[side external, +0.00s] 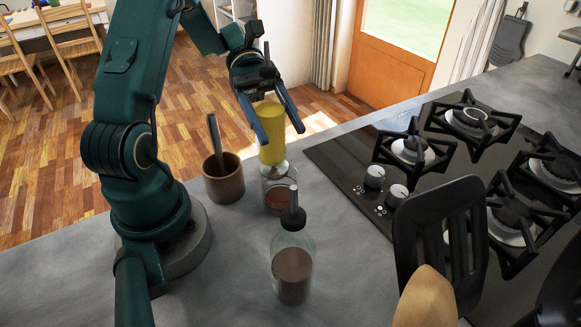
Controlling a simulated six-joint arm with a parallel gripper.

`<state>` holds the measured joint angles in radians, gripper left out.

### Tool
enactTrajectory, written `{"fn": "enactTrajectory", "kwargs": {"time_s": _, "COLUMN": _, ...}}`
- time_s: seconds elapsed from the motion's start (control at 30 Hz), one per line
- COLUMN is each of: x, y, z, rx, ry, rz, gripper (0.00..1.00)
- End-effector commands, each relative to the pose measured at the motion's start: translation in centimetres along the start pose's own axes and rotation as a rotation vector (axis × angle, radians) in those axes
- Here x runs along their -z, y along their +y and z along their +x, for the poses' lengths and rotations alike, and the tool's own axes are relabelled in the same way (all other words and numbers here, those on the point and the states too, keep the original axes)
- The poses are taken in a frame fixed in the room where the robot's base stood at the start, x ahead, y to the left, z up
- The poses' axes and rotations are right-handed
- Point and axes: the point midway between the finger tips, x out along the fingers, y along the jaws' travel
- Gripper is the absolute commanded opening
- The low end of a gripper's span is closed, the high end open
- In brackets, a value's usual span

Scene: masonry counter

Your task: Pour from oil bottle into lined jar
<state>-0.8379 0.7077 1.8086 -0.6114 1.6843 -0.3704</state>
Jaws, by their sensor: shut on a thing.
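The oil bottle (270,133), filled with yellow, is held between the two fingers of my gripper (267,122), which is shut on it. The bottle looks close to upright, with a dark part at its top and a pale, clear lower end. That lower end is just above or in front of the mouth of a small glass jar (279,199), seen on the counter; I cannot tell whether they touch. The jar shows a reddish-brown tint low down, and its near side is partly hidden by another bottle's spout. No oil stream is visible.
A clear bottle of brown liquid with a dark pourer (292,268) stands in front of the jar. A brown cup (223,182) with a handle sticking out stands left. The gas hob (400,165) is right; dark utensils (440,235) fill the front right.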

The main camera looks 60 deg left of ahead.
Motion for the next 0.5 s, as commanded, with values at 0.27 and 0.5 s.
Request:
{"fn": "enactTrajectory", "kwargs": {"time_s": 0.27, "x": 0.44, "y": 0.0, "z": 0.22, "rx": 0.0, "ry": -0.001, "rz": 0.0, "gripper": 0.0}}
{"fn": "enactTrajectory", "kwargs": {"time_s": 0.5, "x": 0.43, "y": 0.03, "z": 0.15, "rx": -0.003, "ry": 0.024, "rz": 0.007, "gripper": 0.0}}
